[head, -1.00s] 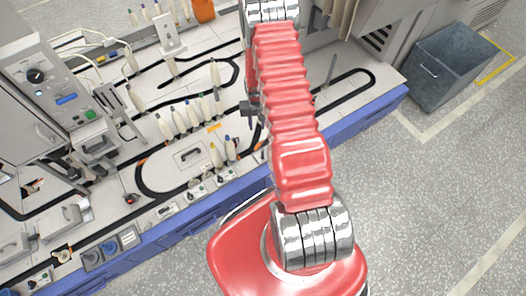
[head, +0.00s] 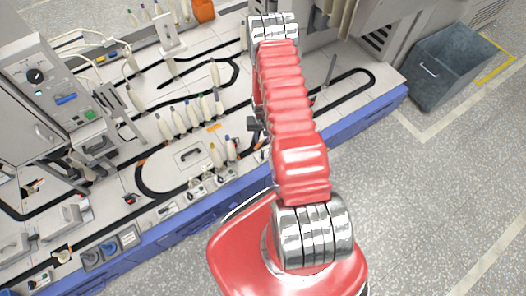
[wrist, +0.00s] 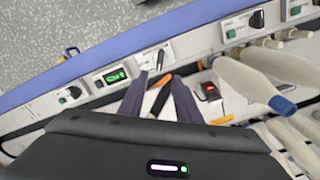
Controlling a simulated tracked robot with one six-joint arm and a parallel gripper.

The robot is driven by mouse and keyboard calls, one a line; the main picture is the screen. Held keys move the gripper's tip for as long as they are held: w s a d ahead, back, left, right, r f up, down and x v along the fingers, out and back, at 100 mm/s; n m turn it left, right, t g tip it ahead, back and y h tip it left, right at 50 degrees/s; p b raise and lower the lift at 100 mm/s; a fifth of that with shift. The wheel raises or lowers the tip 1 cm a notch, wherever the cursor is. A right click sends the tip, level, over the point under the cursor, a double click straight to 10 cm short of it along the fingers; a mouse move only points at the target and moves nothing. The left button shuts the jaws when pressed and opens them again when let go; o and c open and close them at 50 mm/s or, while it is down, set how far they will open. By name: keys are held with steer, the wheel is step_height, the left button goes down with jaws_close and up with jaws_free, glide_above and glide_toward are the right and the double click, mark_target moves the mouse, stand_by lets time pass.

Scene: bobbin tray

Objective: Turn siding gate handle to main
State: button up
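My gripper (wrist: 157,78) shows in the wrist view with its two dark fingers apart and nothing held between them. Past the fingertips is a small white plate with a thin black lever (wrist: 160,57), which looks like the siding gate handle; its label is too small to read. An orange piece (wrist: 156,86) joined to a black strip shows in the gap between the fingers, on the table surface beyond. I cannot tell how far the fingertips are from the lever. In the head view my arm hides most of the gripper and this spot.
A green-lit switch box (wrist: 116,76) sits left of the plate, and a black-knobbed box (wrist: 243,23) to the right. A red-lit black device (wrist: 208,91) is right of the fingers. Several upright bobbins (wrist: 243,78) crowd the right side. The blue table edge (wrist: 95,48) runs along the front.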

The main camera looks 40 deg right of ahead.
mark_target(262, 152)
steer(key=shift+f, duration=6.25)
steer(key=shift+c, duration=0.2)
jaws_close()
steer(key=shift+d, duration=0.2)
steer(key=shift+a, duration=0.15)
